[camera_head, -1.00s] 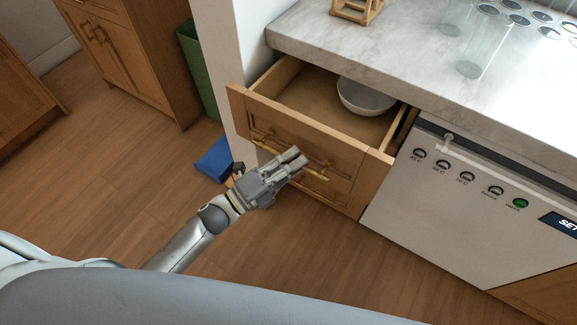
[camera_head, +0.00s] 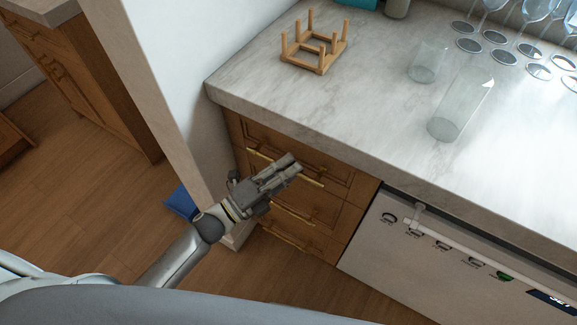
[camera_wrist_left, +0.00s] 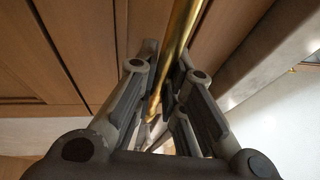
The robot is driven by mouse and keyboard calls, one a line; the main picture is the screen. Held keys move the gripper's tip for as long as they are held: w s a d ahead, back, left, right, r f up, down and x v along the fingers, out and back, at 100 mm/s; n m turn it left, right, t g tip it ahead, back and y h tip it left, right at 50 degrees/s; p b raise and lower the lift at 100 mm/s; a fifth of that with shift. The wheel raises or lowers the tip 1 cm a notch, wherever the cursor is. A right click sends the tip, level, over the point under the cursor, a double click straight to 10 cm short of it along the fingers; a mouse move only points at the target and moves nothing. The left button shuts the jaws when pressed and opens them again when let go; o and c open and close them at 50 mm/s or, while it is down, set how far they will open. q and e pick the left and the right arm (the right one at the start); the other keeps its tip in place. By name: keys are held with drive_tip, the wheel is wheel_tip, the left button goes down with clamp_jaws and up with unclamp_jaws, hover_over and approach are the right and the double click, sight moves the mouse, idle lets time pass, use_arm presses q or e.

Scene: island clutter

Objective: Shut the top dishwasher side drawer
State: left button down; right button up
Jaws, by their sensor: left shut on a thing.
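The top drawer (camera_head: 262,134) is a wooden front with a brass bar handle (camera_head: 313,181), just under the worktop beside the dishwasher. Its front looks flush with the cabinet, and its inside is hidden. My left gripper (camera_head: 291,164) is at this handle, with its fingers in front of the drawer face. In the left wrist view, the brass bar (camera_wrist_left: 178,45) runs between the two fingers of my left gripper (camera_wrist_left: 166,65), which is shut on it. My right gripper is not in view.
The marble worktop (camera_head: 365,110) overhangs the drawers. It holds a wooden rack (camera_head: 315,65), clear glasses (camera_head: 460,110) and several upturned wine glasses. The dishwasher (camera_head: 400,255) stands at right, a white wall (camera_head: 165,75) at left. A blue object (camera_head: 180,203) lies on the floor.

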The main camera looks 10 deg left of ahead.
use_arm(q)
drive_tip(key=shift+s+f, duration=0.1)
drive_tip(key=shift+f, duration=0.05)
drive_tip(key=c, duration=1.8)
unclamp_jaws()
drive_tip(key=shift+s, duration=0.1)
drive_tip(key=o, duration=0.3)
drive_tip(key=shift+a, duration=0.1)
drive_tip(key=v, duration=1.2)
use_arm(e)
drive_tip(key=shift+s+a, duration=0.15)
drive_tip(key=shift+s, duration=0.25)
